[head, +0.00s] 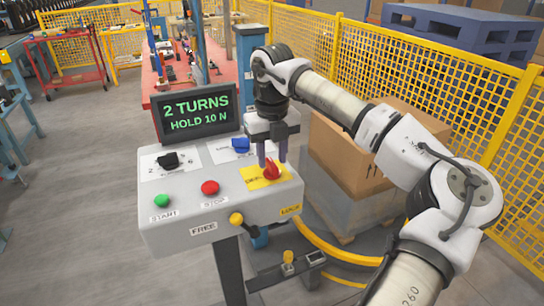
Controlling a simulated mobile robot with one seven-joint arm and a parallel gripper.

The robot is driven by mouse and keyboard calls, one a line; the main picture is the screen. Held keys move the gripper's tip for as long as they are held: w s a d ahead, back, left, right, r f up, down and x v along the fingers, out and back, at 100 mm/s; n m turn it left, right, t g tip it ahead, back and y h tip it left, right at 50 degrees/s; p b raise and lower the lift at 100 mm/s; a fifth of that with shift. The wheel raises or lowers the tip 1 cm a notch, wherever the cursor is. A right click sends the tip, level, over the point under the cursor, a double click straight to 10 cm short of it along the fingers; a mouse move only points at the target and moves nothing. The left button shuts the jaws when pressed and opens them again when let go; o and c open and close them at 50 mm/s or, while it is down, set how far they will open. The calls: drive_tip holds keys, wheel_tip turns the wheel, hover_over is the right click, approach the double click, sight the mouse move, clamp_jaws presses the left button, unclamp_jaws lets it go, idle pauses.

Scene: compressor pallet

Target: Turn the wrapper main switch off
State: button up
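The wrapper control box (220,209) is a white panel on a dark post, left of centre in the head view. A red rotary switch (272,171) sits on a yellow plate (256,181) at its right side; this looks like the main switch. My gripper (272,158) points down right over the red switch, with its two purple fingers at either side of the knob's top. The fingers stand apart. Whether they touch the knob, and the exact knob angle, I cannot tell.
The panel also has a black knob (168,160), a blue knob (240,146), a green START button (162,201), a red STOP button (209,187) and a yellow lever (236,219). A display (197,115) reads "2 TURNS HOLD 10 N". Cartons (360,150) stand behind my arm.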

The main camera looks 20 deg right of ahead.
drive_tip(key=shift+f, duration=0.75)
clamp_jaws()
